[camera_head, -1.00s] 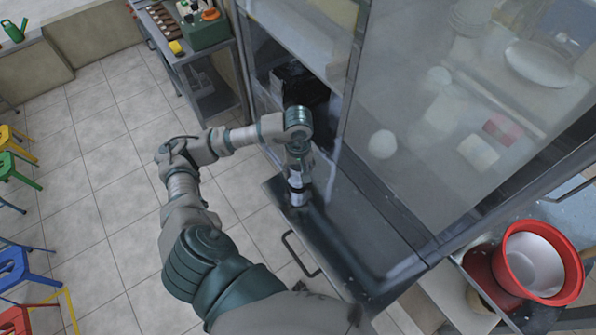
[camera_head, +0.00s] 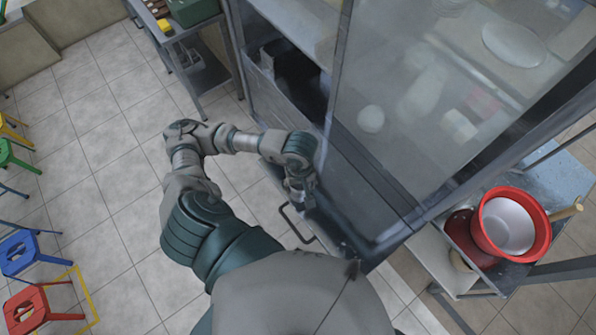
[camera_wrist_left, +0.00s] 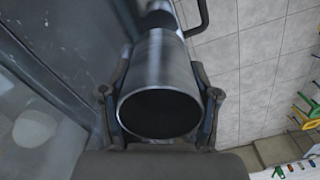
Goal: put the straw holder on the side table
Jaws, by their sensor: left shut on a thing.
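In the left wrist view, a grey metal cylinder with a dark open mouth, which I take as the straw holder (camera_wrist_left: 162,72), sits between the two fingers of my left gripper (camera_wrist_left: 160,108). The fingers press on its sides and its mouth faces the camera; no straws show in it. In the head view my left gripper (camera_head: 299,191) is by the front edge of the dark counter (camera_head: 345,235) of the glass cabinet; the holder is mostly hidden there. A metal side table (camera_head: 188,24) stands at the top left. My right gripper is out of view.
The glass cabinet (camera_head: 400,110) stands close to my left arm. A dark handle (camera_head: 293,224) sticks out below the counter. A red pot (camera_head: 484,228) stands on a stand at the right. Coloured stools (camera_head: 32,304) stand at the left, with free tiled floor (camera_head: 110,160) between.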

